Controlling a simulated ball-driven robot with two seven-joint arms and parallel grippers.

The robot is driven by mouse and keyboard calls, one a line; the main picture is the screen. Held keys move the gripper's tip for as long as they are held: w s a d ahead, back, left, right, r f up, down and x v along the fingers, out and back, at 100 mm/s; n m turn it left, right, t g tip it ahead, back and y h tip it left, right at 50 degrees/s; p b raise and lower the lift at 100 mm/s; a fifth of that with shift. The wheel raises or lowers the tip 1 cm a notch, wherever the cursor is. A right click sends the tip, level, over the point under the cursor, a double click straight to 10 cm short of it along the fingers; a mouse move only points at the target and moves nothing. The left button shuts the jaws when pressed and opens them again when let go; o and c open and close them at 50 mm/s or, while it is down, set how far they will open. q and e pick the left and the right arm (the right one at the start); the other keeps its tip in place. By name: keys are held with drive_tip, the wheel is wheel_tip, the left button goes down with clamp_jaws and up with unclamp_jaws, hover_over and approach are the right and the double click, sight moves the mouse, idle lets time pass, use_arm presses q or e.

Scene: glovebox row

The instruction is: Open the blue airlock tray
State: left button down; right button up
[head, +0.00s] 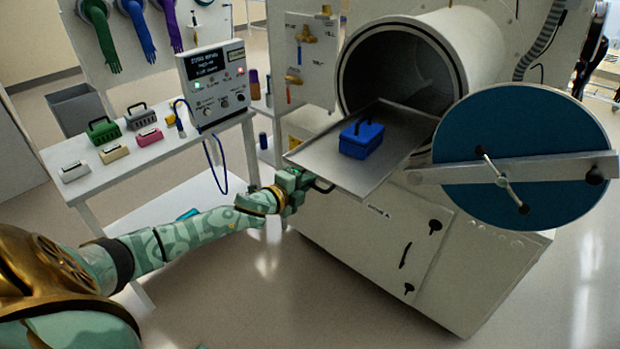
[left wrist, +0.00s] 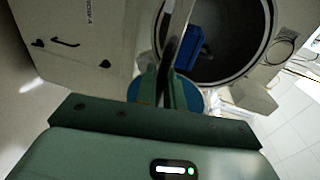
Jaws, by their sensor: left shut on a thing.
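The metal airlock tray (head: 340,172) sticks out of the round airlock chamber (head: 397,75). A blue box with a handle (head: 361,139) stands on it. The round blue airlock door (head: 520,148) is swung open to the right. My left gripper (head: 310,183) is shut on the dark tray handle (head: 324,188) at the tray's front edge. In the left wrist view the fingers (left wrist: 168,92) close around the handle, and the blue box (left wrist: 188,47) shows behind the tray edge. My right gripper is not in view.
A white side table (head: 152,152) at the left holds several small coloured boxes and a control unit (head: 213,85). A grey bin (head: 77,108) stands behind it. The white cabinet (head: 375,255) fills the space under the tray. The floor in front is clear.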

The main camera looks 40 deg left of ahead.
use_arm(q)
drive_tip(key=shift+s+f, duration=0.1)
drive_tip(key=shift+f, duration=0.05)
drive_tip(key=c, duration=1.6)
unclamp_jaws()
drive_tip(key=shift+s, duration=0.2)
drive_tip(key=p+v, duration=0.2)
drive_tip(key=v, duration=1.4)
drive_tip(key=shift+s, duration=0.15)
